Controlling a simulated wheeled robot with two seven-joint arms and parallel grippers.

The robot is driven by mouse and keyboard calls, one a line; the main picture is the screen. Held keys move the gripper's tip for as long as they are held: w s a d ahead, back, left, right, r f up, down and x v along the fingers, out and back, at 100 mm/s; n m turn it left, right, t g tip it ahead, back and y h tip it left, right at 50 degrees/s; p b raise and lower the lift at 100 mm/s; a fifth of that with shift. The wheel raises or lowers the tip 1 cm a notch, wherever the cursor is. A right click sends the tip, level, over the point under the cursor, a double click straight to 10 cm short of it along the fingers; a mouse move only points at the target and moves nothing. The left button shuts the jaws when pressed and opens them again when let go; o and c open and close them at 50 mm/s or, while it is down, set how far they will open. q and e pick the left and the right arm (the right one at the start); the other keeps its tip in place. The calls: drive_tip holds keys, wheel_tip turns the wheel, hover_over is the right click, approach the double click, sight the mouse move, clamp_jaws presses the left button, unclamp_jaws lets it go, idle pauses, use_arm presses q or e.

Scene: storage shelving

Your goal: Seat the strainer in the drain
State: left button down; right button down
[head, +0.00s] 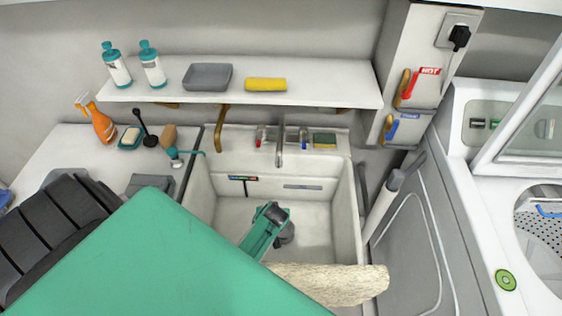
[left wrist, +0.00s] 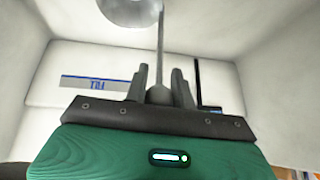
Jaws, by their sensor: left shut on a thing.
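My left gripper (head: 275,211) reaches down into the white sink (head: 311,215), with its green arm coming from the lower left. In the left wrist view my left gripper (left wrist: 161,80) has its two grey fingers shut on a rounded grey knob (left wrist: 158,95), apparently the strainer's. A thin grey rod (left wrist: 160,40) runs from the knob toward the top edge. A round metal piece (left wrist: 130,10), cut off by the top edge, shows beside the rod; I cannot tell whether it is drain or strainer. A dark round shape (head: 286,233) lies beside the gripper on the sink floor. My right gripper is not in view.
The faucet (head: 280,150) and a sponge (head: 324,140) are at the back rim. A shelf (head: 320,92) hangs above. A black-handled utensil (head: 145,128) and bottles stand to the left.

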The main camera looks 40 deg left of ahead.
use_arm(q)
drive_tip(key=shift+f, duration=0.3)
drive_tip(key=shift+f+b, duration=0.35)
drive_tip(key=shift+b, duration=0.1)
drive_tip(key=shift+s+f, duration=0.15)
drive_tip(key=shift+f, duration=0.1)
idle(0.4)
